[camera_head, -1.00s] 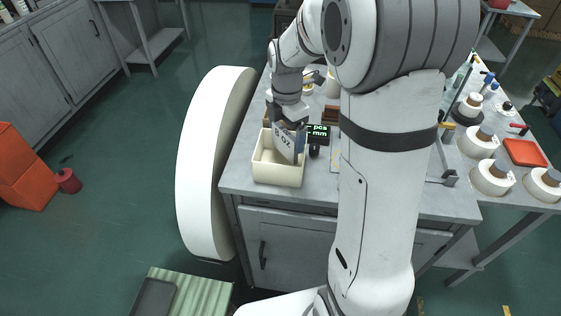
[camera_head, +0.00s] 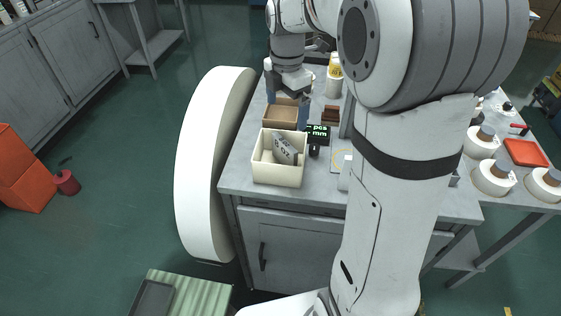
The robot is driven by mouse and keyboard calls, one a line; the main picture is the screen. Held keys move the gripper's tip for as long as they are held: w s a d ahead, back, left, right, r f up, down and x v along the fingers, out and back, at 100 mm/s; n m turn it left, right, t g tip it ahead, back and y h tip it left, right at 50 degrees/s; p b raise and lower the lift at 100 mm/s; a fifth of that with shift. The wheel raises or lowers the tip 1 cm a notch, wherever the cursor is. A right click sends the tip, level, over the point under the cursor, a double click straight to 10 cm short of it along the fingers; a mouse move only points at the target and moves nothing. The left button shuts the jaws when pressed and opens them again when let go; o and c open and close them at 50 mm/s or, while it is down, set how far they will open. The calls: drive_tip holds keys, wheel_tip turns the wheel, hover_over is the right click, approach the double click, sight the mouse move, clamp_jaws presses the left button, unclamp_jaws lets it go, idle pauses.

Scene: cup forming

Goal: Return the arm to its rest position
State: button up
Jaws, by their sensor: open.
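My gripper (camera_head: 287,107) hangs over the brown box on the bench, above and behind the cream bin. Its jaws are open, with blue-grey fingers pointing down and nothing between them. My white arm rises in the right half of the view and bends over towards the bench's left side. A grey piece marked "8 OZ" (camera_head: 285,150) lies tilted inside the cream bin (camera_head: 277,174), apart from my gripper.
A brown box (camera_head: 273,115) stands behind the cream bin. A black display with green text (camera_head: 318,134) is to its right. White rolls (camera_head: 492,178) and an orange tray (camera_head: 524,152) are on the right. My arm hides much of the bench.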

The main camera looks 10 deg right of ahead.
idle(0.3)
drive_tip(key=s+f+m+t, duration=0.1)
drive_tip(key=s+m+t, duration=0.2)
drive_tip(key=s+m, duration=1.8)
drive_tip(key=shift+f+m, duration=0.2)
drive_tip(key=shift+m, duration=0.5)
